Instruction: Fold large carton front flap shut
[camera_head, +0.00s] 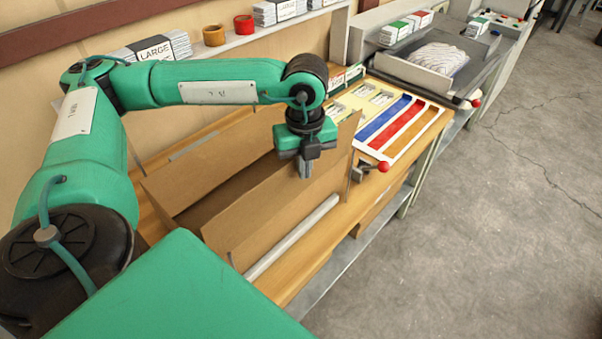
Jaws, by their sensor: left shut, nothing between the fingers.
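The large carton (222,193) is an open brown cardboard box on the wooden bench, with its side walls and flaps standing up. A brown panel (275,205) stands upright on the side toward the bench's front edge; I take it for the front flap. My left gripper (305,174) points down at the top edge of this panel, near its right end. The gripper is shut and holds nothing. I cannot tell whether it touches the cardboard. The carton's floor is mostly hidden. My right gripper is not in view.
A grey bar (292,237) runs along the bench (285,285) in front of the carton. A red-knobbed lever (383,166) sits to the carton's right. Beyond are coloured strips (402,127) and a grey tray with a striped pillow (440,58). A shelf of stacks and tape rolls (243,24) stands behind.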

